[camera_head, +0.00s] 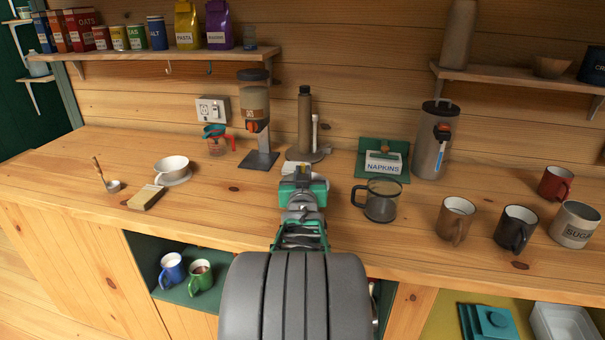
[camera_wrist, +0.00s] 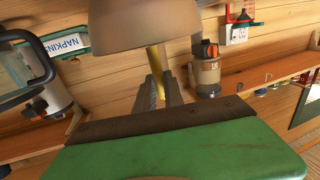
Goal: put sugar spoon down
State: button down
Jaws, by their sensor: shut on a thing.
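My gripper (camera_head: 303,172) is over the middle of the counter, left of the glass mug, its fingers pointing towards the back wall. In the wrist view its two dark fingers (camera_wrist: 159,90) are closed around a thin yellowish shaft, which I take to be the sugar spoon (camera_wrist: 157,62). A large brownish rounded form hangs at the top of that view and hides the shaft's upper end; I cannot tell whether it is the spoon's bowl. In the head view the spoon is mostly hidden by my gripper. The sugar mug (camera_head: 573,227) stands at the far right of the counter.
The glass mug (camera_head: 381,203) stands close right of my gripper, with the napkin holder (camera_head: 383,163) behind it. The brown stand (camera_head: 305,128) and grain dispenser (camera_head: 256,110) are behind my gripper. Bare counter (camera_head: 222,210) lies to its left, before the white cup (camera_head: 171,168).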

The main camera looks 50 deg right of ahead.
jog(key=c, duration=1.5)
grip_release()
jog(key=shift+o, duration=0.2)
jog(key=shift+r, duration=0.15)
jog(key=v, duration=1.2)
